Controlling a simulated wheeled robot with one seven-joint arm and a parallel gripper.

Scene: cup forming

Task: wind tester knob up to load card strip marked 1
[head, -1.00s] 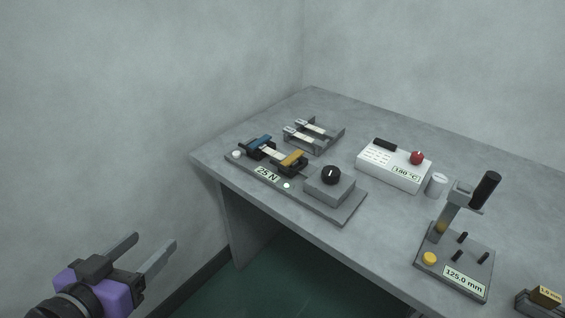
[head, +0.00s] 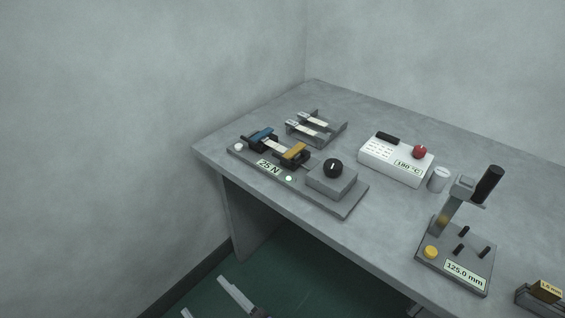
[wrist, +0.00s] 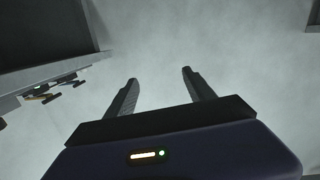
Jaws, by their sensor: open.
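The tester (head: 325,206) is a grey plate at the left of the bench, with a "25 N" label (head: 269,167). Its black knob (head: 333,168) has a white mark and sits on a grey block at the plate's right end. A pale strip (head: 273,147) lies between the blue clamp (head: 261,137) and the yellow clamp (head: 292,151). No load card marked 1 can be made out. My gripper (head: 212,297) is low in front of the bench, away from the knob. In the wrist view its fingers (wrist: 158,90) are apart and empty.
A rack with pale strips (head: 316,128) stands behind the tester. A white heater box (head: 396,160) reading 180 °C with a red knob stands right of it. A lever press (head: 455,255) labelled 125.0 mm stands further right. The bench front edge lies between my gripper and the tester.

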